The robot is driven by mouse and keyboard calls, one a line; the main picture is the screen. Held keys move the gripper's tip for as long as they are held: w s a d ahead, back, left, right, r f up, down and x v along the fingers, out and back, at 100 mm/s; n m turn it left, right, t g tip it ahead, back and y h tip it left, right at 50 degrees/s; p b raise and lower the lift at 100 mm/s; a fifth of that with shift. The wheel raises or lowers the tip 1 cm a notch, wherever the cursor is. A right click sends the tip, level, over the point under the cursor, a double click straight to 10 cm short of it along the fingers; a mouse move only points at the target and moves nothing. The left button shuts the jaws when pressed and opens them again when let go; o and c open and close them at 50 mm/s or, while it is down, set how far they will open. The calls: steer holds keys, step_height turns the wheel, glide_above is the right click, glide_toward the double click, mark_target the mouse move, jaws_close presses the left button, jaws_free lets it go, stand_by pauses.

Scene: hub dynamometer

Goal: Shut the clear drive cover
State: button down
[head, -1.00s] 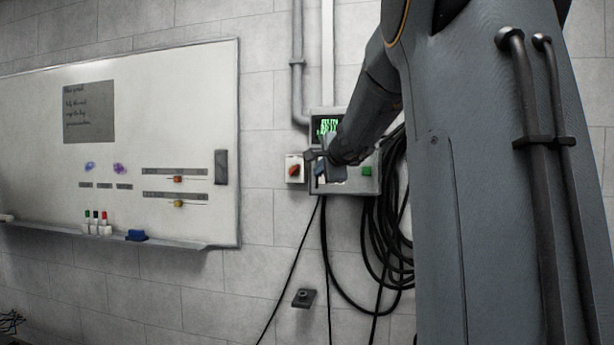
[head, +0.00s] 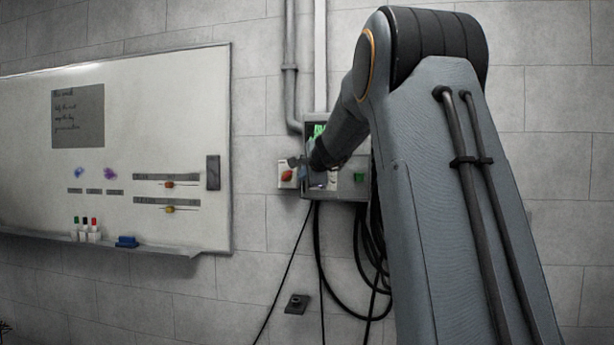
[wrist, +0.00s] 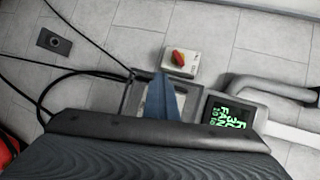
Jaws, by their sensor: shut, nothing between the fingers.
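The drive control box (head: 347,186) is on the wall, mostly behind my arm in the head view. In the wrist view a grey square frame (wrist: 131,100) stands beside the lit display (wrist: 228,117); it looks like part of the clear cover or its opening, but I cannot make out the clear pane or its angle. My gripper (wrist: 161,75) is shut and empty, its blue fingers lying across that frame and pointing toward the red switch. In the head view my gripper (head: 303,172) is at the left side of the box. Whether it touches the cover is unclear.
A red rotary switch (head: 287,175) sits just left of the box, and a green button (head: 360,176) is on its right. Black cables (head: 365,250) hang below. A whiteboard (head: 130,190) with a tray is at left. The wall between it and the switch is bare.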

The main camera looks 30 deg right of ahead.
steer(key=shift+a, duration=0.2)
steer(key=s+a+r+b, duration=0.2)
steer(key=s+a, duration=0.4)
steer(key=s, duration=0.6)
steer(key=shift+r, duration=0.55)
steer(key=s+a+f+n+g+y, duration=0.1)
steer(key=s+a+f+n+g, duration=0.25)
steer(key=f, duration=0.65)
steer(key=s+a+f+n+g+y, duration=0.1)
steer(key=s+a+f+n, duration=0.25)
steer(key=a+f, duration=0.45)
steer(key=s+a+f+n+g+y, duration=0.1)
steer(key=s+a+f+n+g, duration=0.2)
steer(key=f, duration=0.9)
steer(key=s+a+f+n+g, duration=0.2)
steer(key=s+f+n, duration=0.3)
steer(key=s+f, duration=0.3)
steer(key=s+a+f+n+g, duration=0.3)
steer(key=s+f, duration=0.5)
steer(key=s, duration=0.6)
steer(key=shift+a+f+n, duration=0.35)
steer(key=shift+a+n, duration=0.2)
steer(key=shift+n, duration=0.45)
